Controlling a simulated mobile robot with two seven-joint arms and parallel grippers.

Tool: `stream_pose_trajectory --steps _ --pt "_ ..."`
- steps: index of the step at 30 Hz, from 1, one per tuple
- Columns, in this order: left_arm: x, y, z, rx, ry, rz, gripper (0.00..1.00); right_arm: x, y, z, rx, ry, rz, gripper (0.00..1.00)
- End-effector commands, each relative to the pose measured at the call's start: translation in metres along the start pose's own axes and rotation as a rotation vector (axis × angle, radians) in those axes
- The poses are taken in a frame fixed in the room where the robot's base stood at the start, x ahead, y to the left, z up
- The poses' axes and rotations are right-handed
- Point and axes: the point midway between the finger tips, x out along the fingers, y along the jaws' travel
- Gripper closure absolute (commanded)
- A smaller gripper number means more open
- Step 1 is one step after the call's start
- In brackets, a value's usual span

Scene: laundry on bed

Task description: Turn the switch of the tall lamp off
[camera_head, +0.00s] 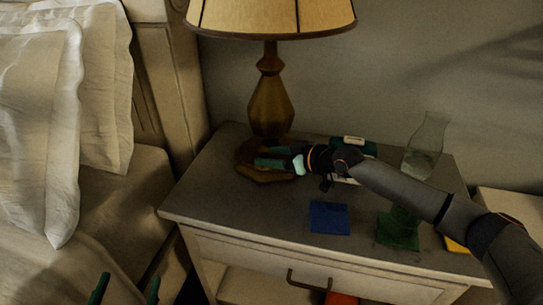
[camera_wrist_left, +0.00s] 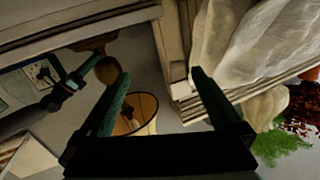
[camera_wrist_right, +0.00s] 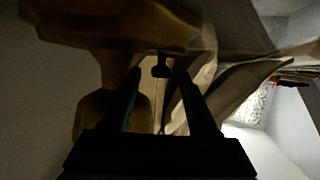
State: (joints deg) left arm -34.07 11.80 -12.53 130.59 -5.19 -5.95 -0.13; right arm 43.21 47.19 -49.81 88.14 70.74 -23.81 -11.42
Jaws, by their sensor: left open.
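The tall lamp has a tan shade (camera_head: 270,16) with a dark rim and a brown turned body (camera_head: 270,104) on a wide brown base (camera_head: 266,176). It stands at the back left of the nightstand. My right gripper (camera_head: 268,157) reaches in from the right, low at the lamp base. In the right wrist view its fingers (camera_wrist_right: 160,75) are apart, with a small dark knob (camera_wrist_right: 161,68), possibly the switch, between their tips. Contact cannot be told. My left gripper (camera_head: 127,288) is open and empty at the bottom left, away from the lamp; its fingers (camera_wrist_left: 160,75) also show in the left wrist view.
The nightstand top (camera_head: 195,200) carries a blue square (camera_head: 329,217), a dark green item (camera_head: 398,230) and a clear glass vase (camera_head: 426,145). A small light-topped object (camera_head: 353,139) stands behind my right arm. The bed with white pillows (camera_head: 40,120) is on the left.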

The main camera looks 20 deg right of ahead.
Motion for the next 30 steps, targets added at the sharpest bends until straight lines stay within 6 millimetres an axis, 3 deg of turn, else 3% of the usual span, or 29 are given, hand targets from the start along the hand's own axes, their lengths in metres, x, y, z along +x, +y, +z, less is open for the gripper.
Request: stream_pose_trajectory --steps 11,15,21,30 --pt "0.0 0.0 0.002 -0.009 -0.02 0.001 0.0 -0.01 0.0 0.001 0.001 -0.002 0.0 0.4" --pt "-0.007 0.007 0.04 -0.047 -0.16 0.009 0.0 -0.032 0.0 0.0 -0.001 -0.004 0.001 0.4" --pt "-0.018 0.015 0.076 -0.091 -0.312 0.017 0.0 -0.075 0.001 0.001 -0.001 -0.006 0.001 0.4" --pt "-0.027 0.021 0.098 -0.118 -0.402 0.024 0.0 -0.116 0.0 0.001 0.0 -0.003 0.0 0.4"
